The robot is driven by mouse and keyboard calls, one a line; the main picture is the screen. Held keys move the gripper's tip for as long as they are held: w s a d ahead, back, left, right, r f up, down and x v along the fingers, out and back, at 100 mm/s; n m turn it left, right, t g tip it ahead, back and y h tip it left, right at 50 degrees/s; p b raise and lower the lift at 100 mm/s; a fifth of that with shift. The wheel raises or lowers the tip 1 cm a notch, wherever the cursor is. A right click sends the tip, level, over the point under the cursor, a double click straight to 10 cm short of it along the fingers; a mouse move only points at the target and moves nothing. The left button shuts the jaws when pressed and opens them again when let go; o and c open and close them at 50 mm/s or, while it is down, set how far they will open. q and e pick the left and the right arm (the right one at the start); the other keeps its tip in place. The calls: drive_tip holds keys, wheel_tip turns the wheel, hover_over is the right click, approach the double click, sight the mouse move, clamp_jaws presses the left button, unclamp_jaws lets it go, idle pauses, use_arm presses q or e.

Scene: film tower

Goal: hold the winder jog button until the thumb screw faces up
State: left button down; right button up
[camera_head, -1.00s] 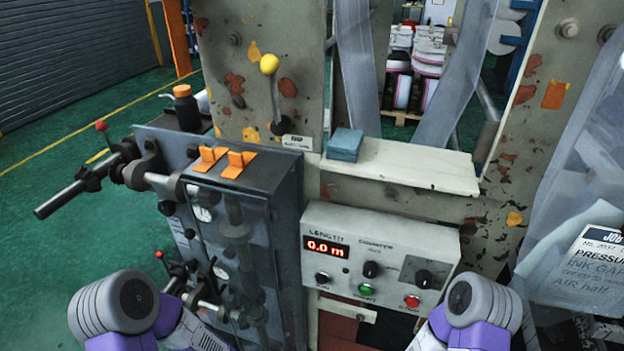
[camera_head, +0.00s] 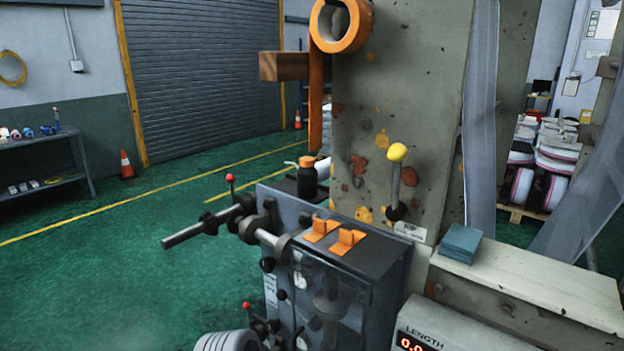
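A grey metal shaft (camera_head: 193,232) with dark collars sticks out to the left of the dark cabinet. A red-tipped pin (camera_head: 230,184) stands up from it. A second red-tipped pin (camera_head: 246,309) shows lower down, above my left arm. I cannot tell whether either pin is the thumb screw. The counter panel (camera_head: 411,327) is cut off by the bottom edge; only its top and part of its red display show. I cannot make out the winder jog button. Only a grey ribbed part of my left arm shows at the bottom; neither gripper is in view.
The dark cabinet (camera_head: 368,262) carries two orange switches (camera_head: 334,236) and stands beside a dark bottle (camera_head: 307,178). A yellow-knobbed lever (camera_head: 396,172) is on the grey frame. A blue block (camera_head: 461,243) lies on the pale ledge (camera_head: 530,283). Green floor at left is open.

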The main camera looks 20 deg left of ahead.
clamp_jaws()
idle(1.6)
